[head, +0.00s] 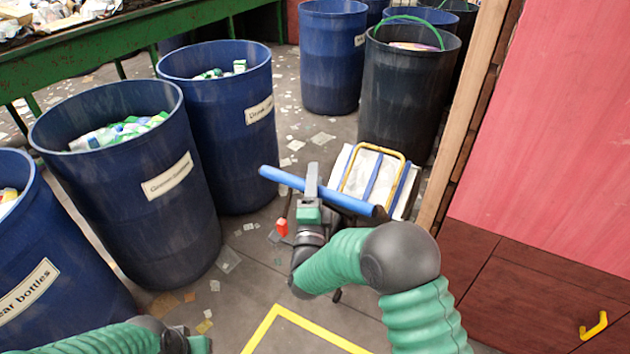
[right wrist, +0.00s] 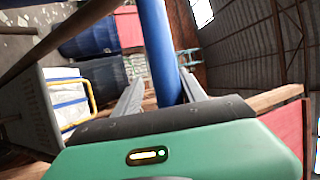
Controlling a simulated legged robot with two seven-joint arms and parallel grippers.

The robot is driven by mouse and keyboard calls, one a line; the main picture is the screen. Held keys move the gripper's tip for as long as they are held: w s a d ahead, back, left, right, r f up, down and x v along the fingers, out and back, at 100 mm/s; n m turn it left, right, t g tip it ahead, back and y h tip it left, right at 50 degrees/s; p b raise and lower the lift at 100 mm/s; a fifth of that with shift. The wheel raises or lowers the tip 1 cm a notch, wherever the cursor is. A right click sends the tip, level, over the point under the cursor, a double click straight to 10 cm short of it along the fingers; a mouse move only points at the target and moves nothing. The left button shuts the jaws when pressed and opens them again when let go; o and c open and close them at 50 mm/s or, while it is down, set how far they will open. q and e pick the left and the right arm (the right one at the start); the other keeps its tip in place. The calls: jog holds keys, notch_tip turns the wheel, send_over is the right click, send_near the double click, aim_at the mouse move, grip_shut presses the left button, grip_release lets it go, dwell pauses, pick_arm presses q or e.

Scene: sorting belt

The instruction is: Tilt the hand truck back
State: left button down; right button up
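The hand truck's blue handle bar (head: 340,199) slants across the middle of the head view. A yellow frame (head: 402,178) and a white load with blue stripes (head: 361,174) show behind it, low down near the wall. My right gripper (head: 311,182) is at the bar, with one finger over it. In the right wrist view the bar (right wrist: 156,45) runs between my two fingers (right wrist: 160,92) and nearly fills the gap; firm contact on both sides is unclear. My left gripper (head: 185,342) is at the bottom edge, mostly cut off. The truck's wheels are hidden.
Blue bins (head: 235,150) with labels and sorted waste stand at the left, with more bins (head: 330,75) and a dark bin (head: 385,100) behind. A red wall panel (head: 560,130) and brown cabinet (head: 530,290) close off the right. Yellow floor tape (head: 265,325) lies in front.

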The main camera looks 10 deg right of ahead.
jog(key=shift+s, duration=0.1)
jog(key=b+v, duration=0.2)
jog(key=v, duration=1.4)
jog(key=shift+s+a+f, duration=0.15)
jog(key=shift+s, duration=0.05)
